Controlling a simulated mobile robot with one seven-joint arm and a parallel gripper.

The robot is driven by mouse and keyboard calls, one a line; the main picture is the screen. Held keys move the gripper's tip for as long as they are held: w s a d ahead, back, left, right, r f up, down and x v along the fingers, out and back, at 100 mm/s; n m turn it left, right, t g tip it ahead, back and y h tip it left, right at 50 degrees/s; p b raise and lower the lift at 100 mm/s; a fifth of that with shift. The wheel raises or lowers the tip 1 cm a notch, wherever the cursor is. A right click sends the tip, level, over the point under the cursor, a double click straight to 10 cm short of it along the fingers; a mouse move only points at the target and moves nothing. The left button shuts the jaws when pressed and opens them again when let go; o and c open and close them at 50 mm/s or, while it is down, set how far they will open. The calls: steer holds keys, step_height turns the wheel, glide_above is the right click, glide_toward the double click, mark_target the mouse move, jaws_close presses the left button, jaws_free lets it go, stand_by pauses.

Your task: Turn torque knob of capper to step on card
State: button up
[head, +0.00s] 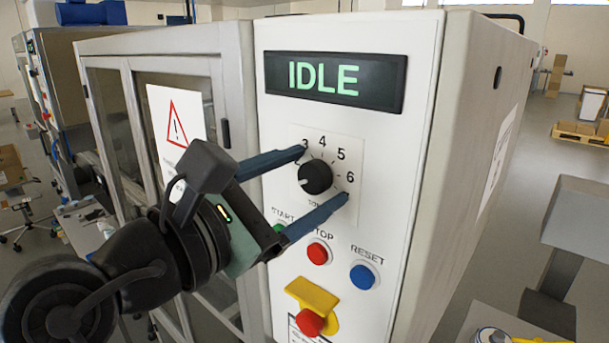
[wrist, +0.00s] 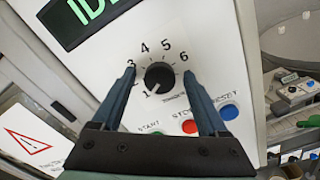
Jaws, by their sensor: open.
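The capper's black round torque knob (head: 315,177) sits on a white dial plate on the front panel, with step numbers around it. Its white pointer mark points to the lower left, near the 1 in the wrist view (wrist: 159,77). My gripper (head: 324,174) is open, with its two blue fingers on either side of the knob. In the wrist view, gaps show between both fingertips (wrist: 160,72) and the knob. The fingers hide part of the dial. The panel display (head: 334,81) reads IDLE. I cannot make out a card with a readable step.
Below the dial are a green START button (head: 279,228), a red STOP button (head: 318,253) and a blue RESET button (head: 362,277). A red emergency knob (head: 309,323) with a yellow guard is lower down. A glazed door (head: 180,110) with a warning sign stands left.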

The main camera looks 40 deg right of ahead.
jaws_close()
